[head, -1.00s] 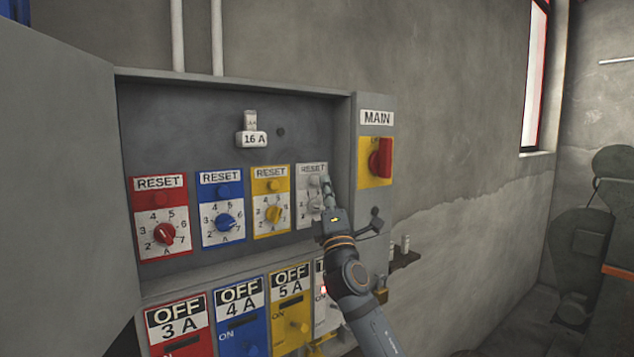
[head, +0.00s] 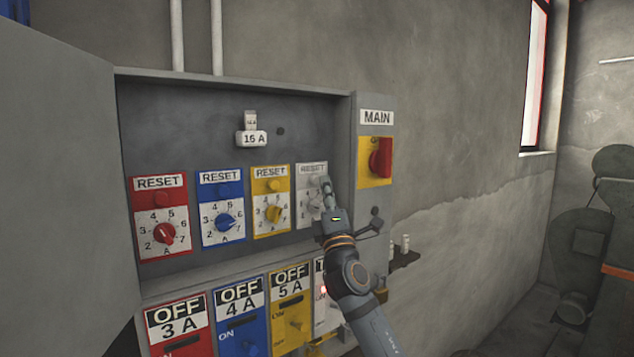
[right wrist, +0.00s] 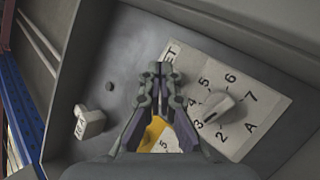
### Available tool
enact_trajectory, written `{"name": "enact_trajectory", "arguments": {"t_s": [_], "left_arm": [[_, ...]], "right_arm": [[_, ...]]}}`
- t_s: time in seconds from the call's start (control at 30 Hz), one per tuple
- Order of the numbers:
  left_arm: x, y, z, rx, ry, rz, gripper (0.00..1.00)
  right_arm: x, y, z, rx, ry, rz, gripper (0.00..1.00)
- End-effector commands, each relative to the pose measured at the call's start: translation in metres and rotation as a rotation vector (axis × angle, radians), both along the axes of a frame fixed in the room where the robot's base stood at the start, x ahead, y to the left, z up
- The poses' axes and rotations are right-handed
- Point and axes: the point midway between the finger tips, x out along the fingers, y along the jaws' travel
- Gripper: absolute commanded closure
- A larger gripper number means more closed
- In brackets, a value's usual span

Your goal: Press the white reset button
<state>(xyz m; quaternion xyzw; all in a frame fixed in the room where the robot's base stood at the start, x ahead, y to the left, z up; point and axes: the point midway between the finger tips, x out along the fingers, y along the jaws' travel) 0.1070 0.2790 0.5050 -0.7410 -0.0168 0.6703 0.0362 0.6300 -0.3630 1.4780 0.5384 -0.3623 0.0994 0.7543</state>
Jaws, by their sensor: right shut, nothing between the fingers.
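The white reset panel (head: 308,211) is the rightmost of the reset panels inside the open grey cabinet. It carries a RESET label, a white button (head: 314,182) and a white dial. The dial (right wrist: 217,106) also shows large in the right wrist view. My right gripper (head: 326,182) is shut and empty, with its fingertips at the right side of the white button. I cannot tell whether they touch it. In the right wrist view the shut fingers (right wrist: 161,70) point at the panel's RESET end and hide the button. My left gripper is not in view.
Red (head: 160,215), blue (head: 222,206) and yellow (head: 271,200) reset panels stand to the left. OFF switches fill the lower row. A red MAIN switch (head: 381,158) is on the cabinet's right side. The open door (head: 60,190) blocks the left. A 16 A block (head: 252,139) sits above.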

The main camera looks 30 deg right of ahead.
Motion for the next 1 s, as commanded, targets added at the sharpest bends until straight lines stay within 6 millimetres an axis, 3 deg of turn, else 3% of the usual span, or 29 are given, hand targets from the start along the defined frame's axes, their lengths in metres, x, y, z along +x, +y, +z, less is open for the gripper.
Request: {"name": "enact_trajectory", "arguments": {"t_s": [1.0], "left_arm": [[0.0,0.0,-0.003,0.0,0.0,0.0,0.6]], "right_arm": [[0.01,0.001,0.0,0.0,0.0,0.0,1.0]]}}
